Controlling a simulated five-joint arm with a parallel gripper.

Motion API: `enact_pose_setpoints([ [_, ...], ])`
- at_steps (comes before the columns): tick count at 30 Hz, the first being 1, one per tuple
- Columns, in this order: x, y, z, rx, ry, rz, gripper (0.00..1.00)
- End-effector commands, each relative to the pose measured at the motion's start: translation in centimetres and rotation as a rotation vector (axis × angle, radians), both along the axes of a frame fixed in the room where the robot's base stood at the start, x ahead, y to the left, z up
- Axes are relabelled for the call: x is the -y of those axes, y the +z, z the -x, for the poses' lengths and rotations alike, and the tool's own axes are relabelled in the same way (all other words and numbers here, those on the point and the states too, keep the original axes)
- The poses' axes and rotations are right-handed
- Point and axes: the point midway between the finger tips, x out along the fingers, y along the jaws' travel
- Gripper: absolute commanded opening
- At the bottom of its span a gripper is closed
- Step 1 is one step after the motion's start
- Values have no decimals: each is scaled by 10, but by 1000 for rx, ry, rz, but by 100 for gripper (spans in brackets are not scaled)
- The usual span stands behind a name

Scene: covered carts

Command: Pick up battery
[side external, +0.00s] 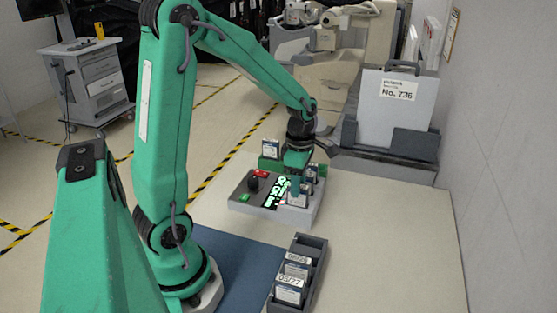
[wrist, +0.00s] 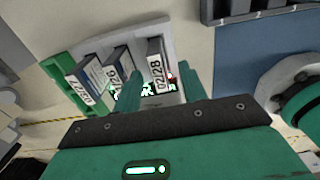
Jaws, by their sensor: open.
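In the wrist view, a battery labelled 02/28 (wrist: 155,58) stands in the light grey charger unit (wrist: 172,98). My gripper (wrist: 163,76) is open, with one green finger on each side of this battery. I cannot tell whether either finger touches it. Two more batteries stand to its left, one (wrist: 116,66) with a label ending in 26 partly hidden by the left finger, and one (wrist: 83,86) with a label ending in 27. In the side view, my gripper (side external: 298,186) is down at the charger unit (side external: 240,201), its fingers partly blending with the batteries.
A dark rack (side external: 312,243) holding labelled batteries (side external: 288,290) stands at the front, beside a blue mat (side external: 235,265). A large grey case marked No. 736 (side external: 397,110) stands behind. The pale surface right of the rack is clear. A grey cart (side external: 85,80) stands far left.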

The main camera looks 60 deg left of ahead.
Motion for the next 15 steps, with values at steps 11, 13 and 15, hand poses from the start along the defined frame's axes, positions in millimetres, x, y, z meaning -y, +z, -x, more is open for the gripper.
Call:
enact_pose_setpoints([
  [11, -2, -37, 0, -2, 0, 1, 42],
  [13, -2, -40, -1, -1, 0, 0, 42],
  [15, -2, -41, -1, 0, 0, 0, 42],
])
